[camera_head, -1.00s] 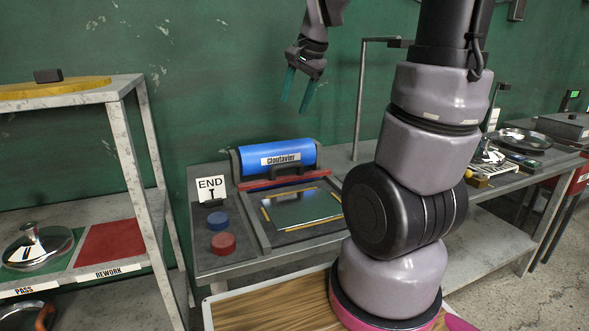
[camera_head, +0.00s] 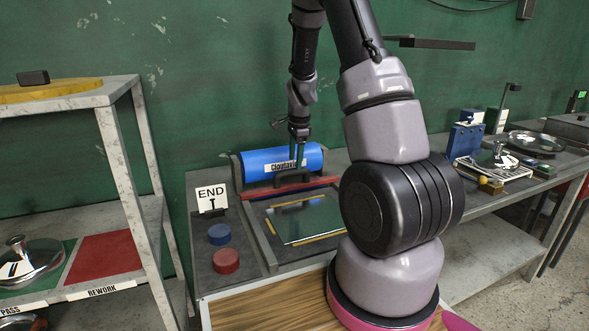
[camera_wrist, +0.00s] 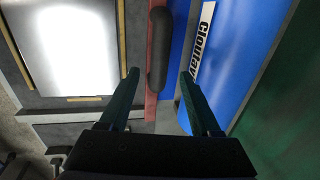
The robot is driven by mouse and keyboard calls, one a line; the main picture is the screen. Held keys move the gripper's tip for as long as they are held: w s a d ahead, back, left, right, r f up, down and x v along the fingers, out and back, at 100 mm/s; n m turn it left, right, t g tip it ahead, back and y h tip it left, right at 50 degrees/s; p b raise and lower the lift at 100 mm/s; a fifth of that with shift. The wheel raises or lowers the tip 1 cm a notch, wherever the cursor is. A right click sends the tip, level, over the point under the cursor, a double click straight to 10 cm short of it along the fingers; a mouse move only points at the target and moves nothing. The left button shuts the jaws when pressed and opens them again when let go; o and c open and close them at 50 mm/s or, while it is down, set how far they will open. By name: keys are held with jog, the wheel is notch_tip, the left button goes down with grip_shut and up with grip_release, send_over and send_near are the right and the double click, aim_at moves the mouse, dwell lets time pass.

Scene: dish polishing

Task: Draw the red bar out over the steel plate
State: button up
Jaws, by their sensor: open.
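The red bar (camera_head: 262,193) lies along the back of the steel plate (camera_head: 303,219), in front of the blue roll (camera_head: 257,164) labelled "Cloutavier". A dark handle (camera_head: 290,182) stands on the bar. In the wrist view the red bar (camera_wrist: 159,60) and its dark handle (camera_wrist: 157,48) run up the picture, with the bright steel plate (camera_wrist: 70,50) on the left and the blue roll (camera_wrist: 240,50) on the right. My gripper (camera_head: 298,163) points down over the handle. Its teal fingers (camera_wrist: 157,72) are apart, with the handle's near end between their tips; contact is not visible.
A sign reading "END" (camera_head: 211,198), a blue disc (camera_head: 219,234) and a red disc (camera_head: 226,261) are left of the plate frame. A rack (camera_head: 112,93) stands further left. My arm hides the bench right of the plate.

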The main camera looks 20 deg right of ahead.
jog(key=shift+w+f, duration=0.2)
jog(key=shift+f, duration=0.9)
jog(key=shift+w+f, duration=0.2)
jog(key=shift+f, duration=0.9)
grip_shut()
